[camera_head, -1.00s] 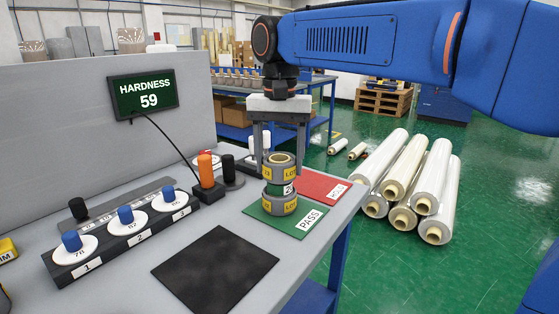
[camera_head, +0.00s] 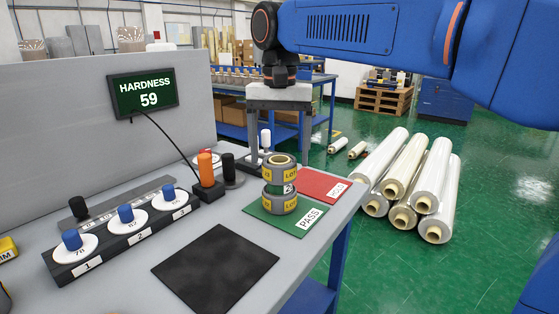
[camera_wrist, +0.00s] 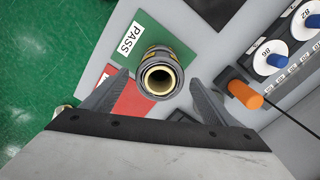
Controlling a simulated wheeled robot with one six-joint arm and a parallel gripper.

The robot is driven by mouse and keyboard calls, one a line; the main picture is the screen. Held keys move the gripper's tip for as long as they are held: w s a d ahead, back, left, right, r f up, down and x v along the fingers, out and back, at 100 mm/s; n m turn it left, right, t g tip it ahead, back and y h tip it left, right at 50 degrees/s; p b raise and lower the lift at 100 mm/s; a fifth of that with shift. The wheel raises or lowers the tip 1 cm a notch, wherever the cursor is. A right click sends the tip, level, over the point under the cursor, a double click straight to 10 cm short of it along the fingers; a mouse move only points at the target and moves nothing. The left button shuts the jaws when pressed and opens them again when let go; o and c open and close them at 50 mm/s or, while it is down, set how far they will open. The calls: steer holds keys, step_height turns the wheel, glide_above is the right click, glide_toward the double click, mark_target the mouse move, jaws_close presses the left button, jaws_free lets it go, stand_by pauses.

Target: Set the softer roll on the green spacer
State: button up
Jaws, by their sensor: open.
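A grey wrapped roll with a yellow label (camera_head: 279,166) stands upright on top of a short stack. Below it is a narrow green and white band, which looks like the green spacer (camera_head: 283,188). A second roll with a yellow label (camera_head: 279,204) is at the bottom, on the green PASS mat (camera_head: 259,210). My gripper (camera_head: 279,148) is open and empty above the stack, its fingers apart on either side. In the wrist view the top roll (camera_wrist: 160,77) shows its hollow core between the gripper's (camera_wrist: 159,76) open fingers and hides most of what is under it.
A red HOLD mat (camera_head: 318,183) lies behind the PASS mat. A dark pad (camera_head: 215,268) lies in front. A black rack with blue-knobbed discs (camera_head: 125,232) and an orange-handled probe (camera_head: 206,170) stand left. The display (camera_head: 144,92) reads HARDNESS 59.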

step_height(320, 180, up, 10)
stand_by(0.4)
steer(key=s+d+f+t, duration=0.1)
steer(key=s+d+f, duration=0.3)
steer(key=d, duration=0.5)
steer(key=s+d+f+t, duration=0.1)
steer(key=s+d+f, duration=0.4)
steer(key=f, duration=0.4)
steer(key=s+d+f+n+t, duration=0.1)
steer(key=s+d+f, duration=0.5)
steer(key=f, duration=0.4)
steer(key=s+d+f+n+t, duration=0.1)
steer(key=s+d+f, duration=0.4)
steer(key=f, duration=0.5)
steer(key=shift+s+d+t, duration=0.3)
steer(key=shift+d+t, duration=0.1)
steer(key=shift+d, duration=0.6)
